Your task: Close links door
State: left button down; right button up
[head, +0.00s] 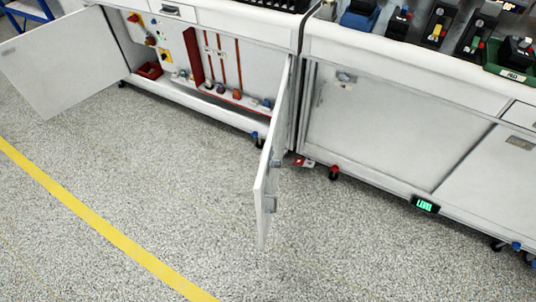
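Two white cabinet doors stand open on the left cabinet; no readable label shows which is the links door. The left door (65,62) is swung wide out to the left, its flat face in view. The middle door (272,165) stands out from the cabinet's right end, seen nearly edge-on, with grey metal fittings on its right face. Between them the open compartment (222,65) shows red upright rods, a row of small coloured parts and a yellow-backed switch. Neither of my grippers is in view.
A white bench (390,125) with closed panels stands to the right, with a green lit display (425,205) low on it. Coloured devices and a green tray (510,72) sit on top. Speckled floor is clear in front, crossed by a yellow line (100,225).

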aim_at(265, 189)
jog(key=i+l+u, duration=0.15)
jog(key=l, duration=0.15)
jog(key=i+l+u, duration=0.1)
jog(key=l, duration=0.2)
jog(key=i+l+u, duration=0.15)
jog(key=l, duration=0.15)
jog(key=i+l+u, duration=0.1)
jog(key=l, duration=0.25)
